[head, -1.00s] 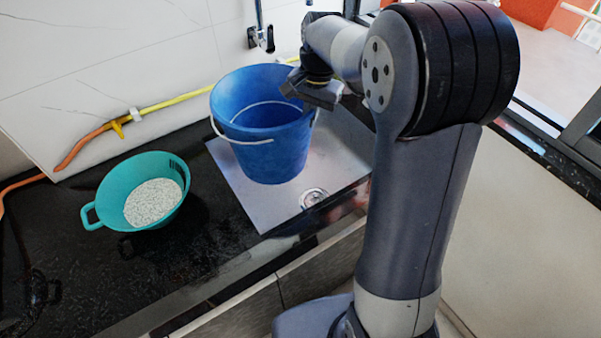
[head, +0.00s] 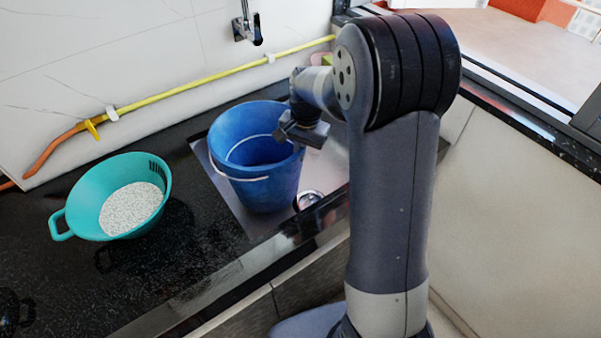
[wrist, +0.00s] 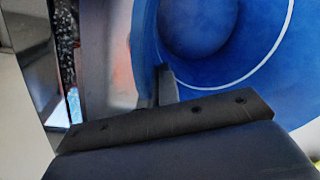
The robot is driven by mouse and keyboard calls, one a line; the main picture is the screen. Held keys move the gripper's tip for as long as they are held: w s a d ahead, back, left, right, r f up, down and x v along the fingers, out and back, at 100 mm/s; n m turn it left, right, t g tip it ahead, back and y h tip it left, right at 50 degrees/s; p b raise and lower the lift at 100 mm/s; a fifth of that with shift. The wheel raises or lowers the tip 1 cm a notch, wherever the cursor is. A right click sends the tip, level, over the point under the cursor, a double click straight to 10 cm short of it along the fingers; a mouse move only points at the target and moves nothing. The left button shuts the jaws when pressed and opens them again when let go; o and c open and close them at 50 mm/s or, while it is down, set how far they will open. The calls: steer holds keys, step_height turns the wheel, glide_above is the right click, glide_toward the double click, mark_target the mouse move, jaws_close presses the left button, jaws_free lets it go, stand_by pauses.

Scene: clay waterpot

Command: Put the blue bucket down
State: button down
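The blue bucket (head: 262,185) is upright over the metal sink (head: 226,198) in the head view. Its white handle hangs down on its near side. My gripper (head: 287,134) is at the right part of its rim. In the wrist view the fingers (wrist: 158,84) are close together with the bucket wall (wrist: 205,75) between them, so my gripper appears shut on the rim. The inside of the bucket looks empty. I cannot tell whether its bottom rests on the sink floor.
A teal colander (head: 90,195) holding white grains stands on the black counter (head: 190,270) left of the sink. A drain (head: 308,199) shows beside the bucket's base. A yellow hose (head: 215,77) runs along the wall behind. A tap (head: 246,25) is on that wall.

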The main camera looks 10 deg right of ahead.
steer(key=shift+f, duration=2.95)
steer(key=shift+f+b, duration=0.25)
steer(key=shift+b, duration=0.05)
steer(key=c, duration=1.7)
jaws_free()
steer(key=shift+r, duration=0.1)
steer(key=r, duration=0.8)
steer(key=s+d+r+p, duration=0.1)
steer(key=r, duration=0.3)
steer(key=shift+r, duration=0.1)
steer(key=shift+w, duration=0.1)
